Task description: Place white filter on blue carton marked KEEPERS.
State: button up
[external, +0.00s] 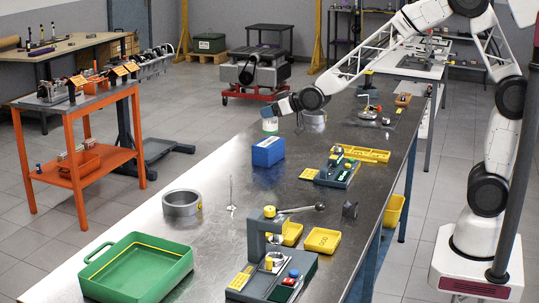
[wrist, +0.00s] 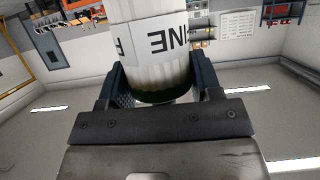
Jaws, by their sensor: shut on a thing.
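The white filter (external: 270,125) is a small white cylinder with a dark green end. It also fills the top middle of the wrist view (wrist: 150,45), where its label shows the letters "INE". My gripper (external: 275,112) is shut on the filter, with one dark finger on each side of it in the wrist view (wrist: 160,88). The blue carton (external: 268,152) stands on the metal bench, just below and in front of the filter in the external view. I cannot tell the filter's height above the bench. The carton's marking is not legible.
A grey ring (external: 182,203) and a green tray (external: 140,268) lie nearer on the bench. A grey cylinder (external: 314,121) stands right of the filter. A fixture (external: 338,168) and a yellow tray (external: 366,154) are to the right. Bare bench surrounds the carton's front.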

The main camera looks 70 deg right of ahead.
aim_at(269, 120)
jog(key=shift+w, duration=0.4)
jog(key=shift+f, duration=0.1)
jog(key=shift+f, duration=1.7)
jog(key=shift+f, duration=0.1)
jog(key=o, duration=1)
jog(key=shift+s, duration=0.1)
jog(key=v, duration=1.2)
